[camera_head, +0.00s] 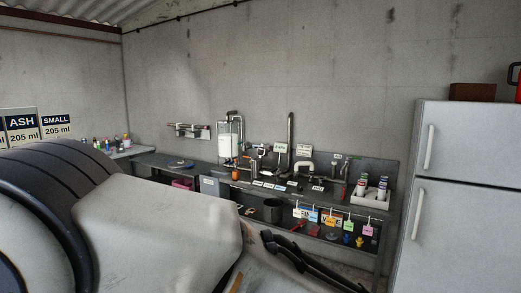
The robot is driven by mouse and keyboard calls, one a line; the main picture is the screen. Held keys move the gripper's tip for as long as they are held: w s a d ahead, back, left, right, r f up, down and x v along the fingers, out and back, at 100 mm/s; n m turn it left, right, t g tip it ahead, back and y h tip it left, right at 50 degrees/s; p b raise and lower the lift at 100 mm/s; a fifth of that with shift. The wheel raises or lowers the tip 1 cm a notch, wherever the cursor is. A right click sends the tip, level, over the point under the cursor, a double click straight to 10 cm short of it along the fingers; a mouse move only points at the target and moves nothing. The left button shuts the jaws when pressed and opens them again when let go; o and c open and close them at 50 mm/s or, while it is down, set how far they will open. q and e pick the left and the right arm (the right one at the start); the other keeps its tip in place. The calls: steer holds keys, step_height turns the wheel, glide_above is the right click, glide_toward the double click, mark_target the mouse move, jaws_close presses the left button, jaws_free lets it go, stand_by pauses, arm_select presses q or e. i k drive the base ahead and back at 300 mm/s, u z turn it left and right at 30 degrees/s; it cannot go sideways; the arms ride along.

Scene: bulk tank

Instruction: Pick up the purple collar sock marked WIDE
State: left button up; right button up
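I cannot make out a purple collar sock marked WIDE for certain. On the far bench, a white holder (370,198) at the right end carries upright pale rolls or bottles (383,186) with dark and coloured bands, too small to read. Below the bench edge hang coloured tags, including a pink tag (368,230), a green tag (348,225) and a blue tag (313,215). My pale arm link fills the lower left, close to the camera. I see no fingertips of either gripper.
The dark bench (330,197) runs along the back wall with pipe fittings and small labels. A white fridge (465,190) stands at the right, with a brown box (473,91) on top. ASH and SMALL signs (57,126) show at the left. A dark bucket (272,210) sits under the bench.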

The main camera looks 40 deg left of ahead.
mark_target(382, 187)
steer(key=u, duration=0.85)
steer(key=i, duration=1.35)
steer(key=u, duration=0.45)
steer(key=i, duration=1.95)
steer(key=z, duration=1)
steer(key=k, duration=1.3)
steer(key=z, duration=1.25)
steer(key=i, duration=1.25)
steer(key=u, duration=0.75)
steer(key=i, duration=0.45)
steer(key=u, duration=0.55)
